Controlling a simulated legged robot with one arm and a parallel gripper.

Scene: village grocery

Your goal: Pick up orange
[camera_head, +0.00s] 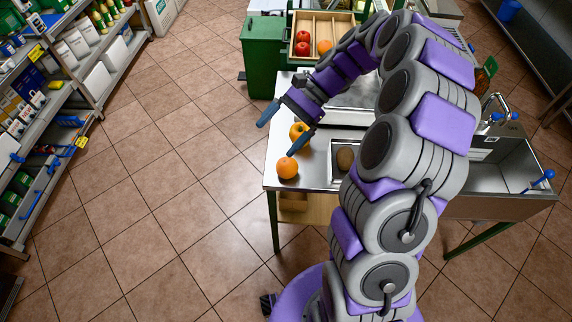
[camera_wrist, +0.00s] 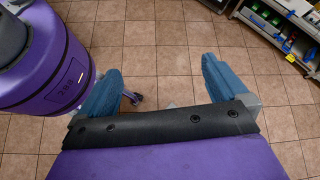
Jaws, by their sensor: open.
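An orange (camera_head: 287,167) sits on the near left corner of the metal counter (camera_head: 310,180) in the head view. A yellow-orange round fruit (camera_head: 299,131) lies just behind it, partly hidden by a finger; I cannot tell what kind it is. Another orange (camera_head: 324,47) lies in the wooden crate at the back. My gripper (camera_head: 284,128) is open and empty, its blue fingers spread above the counter's left edge, close to the fruit. In the wrist view the open fingers (camera_wrist: 160,85) have only tiled floor between them; no orange shows there.
The wooden crate (camera_head: 345,20) at the back also holds red apples (camera_head: 302,42). A tray with a brown fruit (camera_head: 345,158) lies right of the orange. A sink (camera_head: 500,180) is at the right and a green bin (camera_head: 262,50) behind. Shelves line the left; the floor between is clear.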

